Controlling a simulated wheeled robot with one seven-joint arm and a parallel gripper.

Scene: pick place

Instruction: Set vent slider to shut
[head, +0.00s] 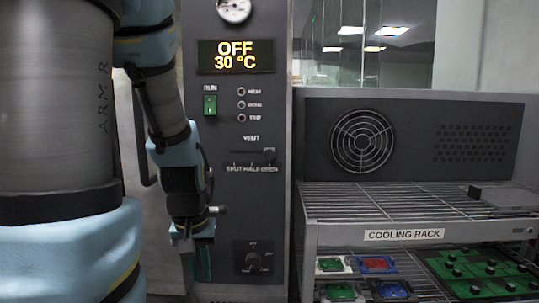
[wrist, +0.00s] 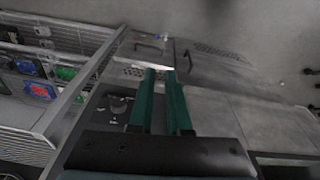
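The vent slider's knob (head: 269,155) is a small dark block at the right end of its track on the grey control panel (head: 228,135). The scale below reads shut at left, half in the middle and open at right, so the knob stands at the open end. My gripper (head: 203,262) hangs fingers-down at the panel's left side, below and left of the slider, not touching it. Its green fingers (wrist: 160,75) show in the wrist view with a gap between them and nothing held. The slider cannot be made out in the wrist view.
Above the slider are a display (head: 236,56) reading OFF 30 °C and a green run switch (head: 210,105). A rotary dial (head: 253,260) sits below. The cooling rack (head: 404,235), with several coloured parts, stands to the right. The panel around the slider is clear.

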